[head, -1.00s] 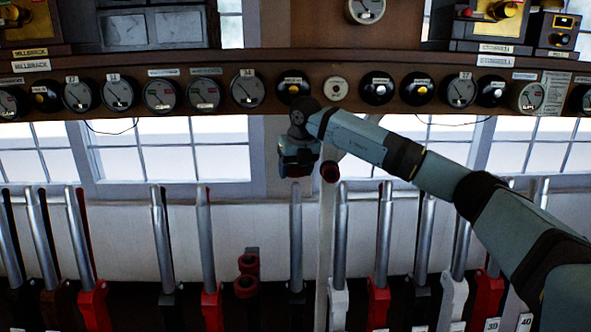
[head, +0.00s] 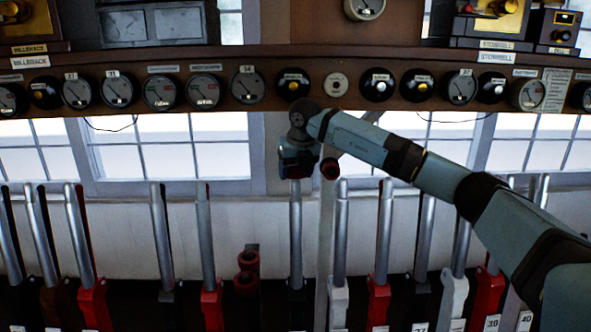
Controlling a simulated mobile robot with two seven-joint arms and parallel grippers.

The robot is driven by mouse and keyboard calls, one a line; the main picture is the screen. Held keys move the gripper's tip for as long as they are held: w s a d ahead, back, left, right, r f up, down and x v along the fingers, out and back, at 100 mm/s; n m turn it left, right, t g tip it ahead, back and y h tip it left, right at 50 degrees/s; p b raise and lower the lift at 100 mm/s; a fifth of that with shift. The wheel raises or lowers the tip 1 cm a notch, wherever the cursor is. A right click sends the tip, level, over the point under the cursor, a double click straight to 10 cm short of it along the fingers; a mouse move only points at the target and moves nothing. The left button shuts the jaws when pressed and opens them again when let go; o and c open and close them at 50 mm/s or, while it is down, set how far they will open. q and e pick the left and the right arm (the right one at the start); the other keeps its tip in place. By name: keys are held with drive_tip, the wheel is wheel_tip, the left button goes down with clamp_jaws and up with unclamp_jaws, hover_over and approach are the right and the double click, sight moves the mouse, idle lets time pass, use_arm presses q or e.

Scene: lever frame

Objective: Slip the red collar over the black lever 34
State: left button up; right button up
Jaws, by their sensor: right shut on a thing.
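Black lever 34 (head: 296,235) stands upright in the row, with a bright steel handle and a dark base. My right gripper (head: 297,168) is at the top of this handle, pointing down and shut on the red collar (head: 298,175). Only a little dark red of the collar shows under the jaws; the gripper hides the rest. The collar is at the handle's tip, in line with it in this view. I cannot tell whether it is around the tip or just above it. My left gripper is not in view.
White lever 35 (head: 340,235) stands close by on the right. Red rings (head: 247,262) sit low on the left. The instrument shelf (head: 300,65) runs above my wrist.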

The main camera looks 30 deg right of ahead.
sight(297, 181)
drive_tip(key=shift+s+a+f+b, duration=0.15)
drive_tip(key=shift+f+b, duration=0.45)
drive_tip(key=shift+f, duration=0.5)
drive_tip(key=shift+s+a+f+b, duration=0.15)
drive_tip(key=shift+f+b, duration=0.4)
drive_tip(key=shift+f, duration=0.5)
drive_tip(key=shift+d+f, duration=0.1)
drive_tip(key=shift+f, duration=0.05)
drive_tip(key=o, duration=1.1)
drive_tip(key=p+v, duration=0.4)
drive_tip(key=v, duration=0.5)
drive_tip(key=shift+s, duration=0.1)
